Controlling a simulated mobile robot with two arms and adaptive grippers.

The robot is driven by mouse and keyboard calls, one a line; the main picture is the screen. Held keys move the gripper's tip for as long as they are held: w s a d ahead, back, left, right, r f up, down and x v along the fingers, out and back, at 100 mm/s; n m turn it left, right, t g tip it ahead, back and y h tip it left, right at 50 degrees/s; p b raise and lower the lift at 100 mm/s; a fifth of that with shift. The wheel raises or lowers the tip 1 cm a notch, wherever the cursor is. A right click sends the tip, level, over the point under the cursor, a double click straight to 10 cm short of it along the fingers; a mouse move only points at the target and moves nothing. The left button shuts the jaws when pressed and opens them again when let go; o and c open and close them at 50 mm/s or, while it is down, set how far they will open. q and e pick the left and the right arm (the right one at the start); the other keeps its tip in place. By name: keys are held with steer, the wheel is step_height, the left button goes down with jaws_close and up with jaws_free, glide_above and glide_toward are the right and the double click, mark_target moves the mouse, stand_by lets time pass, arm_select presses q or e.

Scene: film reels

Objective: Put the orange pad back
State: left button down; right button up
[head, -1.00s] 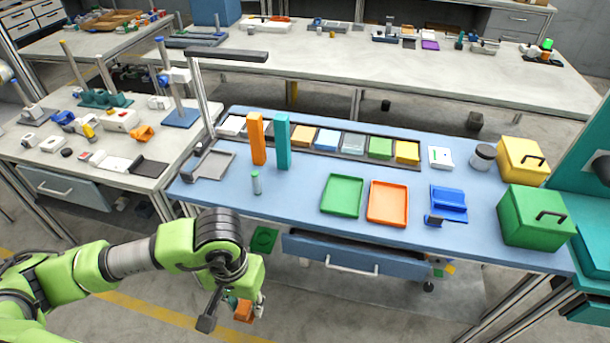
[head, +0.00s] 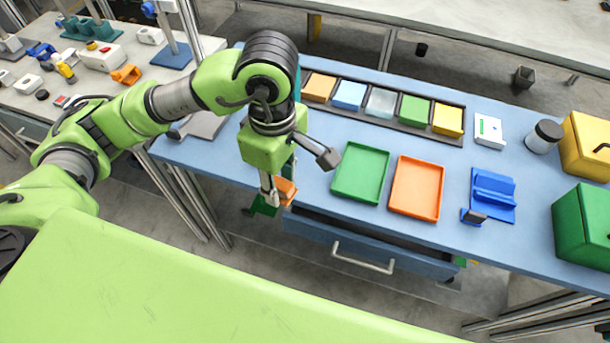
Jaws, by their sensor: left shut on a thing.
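My left gripper (head: 275,194) is shut on a small orange pad (head: 287,191). It points down at the front edge of the blue bench, left of the drawer. The arm and wrist partly hide the gripper and the pad. A row holder (head: 437,135) at the back of the bench bears blocks, among them an orange one (head: 319,88) and a yellow one (head: 448,120). An orange tray (head: 416,187) and a green tray (head: 361,173) lie in front of the row. My right gripper is not in view.
A drawer (head: 362,247) under the bench front stands partly open. A green piece (head: 264,207) shows beside the gripper. A blue holder (head: 490,194), a dark-lidded jar (head: 544,137) and green (head: 585,228) and yellow boxes (head: 588,147) stand at right.

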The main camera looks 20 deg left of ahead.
arm_select(q)
steer(key=shift+w+r+n, duration=0.15)
steer(key=shift+n, duration=0.35)
steer(key=shift+w+d+r, duration=0.1)
steer(key=shift+w+f+n, duration=0.2)
steer(key=shift+w+n, duration=0.2)
steer(key=shift+w, duration=0.35)
steer(key=w+f, duration=0.4)
steer(key=w, duration=0.4)
steer(key=p, duration=0.2)
glide_above(305, 171)
steer(key=f, duration=0.4)
steer(key=shift+s+d+f, duration=0.15)
steer(key=shift+s+f, duration=0.05)
steer(key=shift+s, duration=0.15)
steer(key=shift+w+f, duration=0.15)
steer(key=shift+f, duration=0.05)
step_height(305, 171, down, 3)
steer(key=shift+w+p, duration=0.15)
steer(key=shift+p, duration=0.4)
steer(key=shift+f, duration=0.25)
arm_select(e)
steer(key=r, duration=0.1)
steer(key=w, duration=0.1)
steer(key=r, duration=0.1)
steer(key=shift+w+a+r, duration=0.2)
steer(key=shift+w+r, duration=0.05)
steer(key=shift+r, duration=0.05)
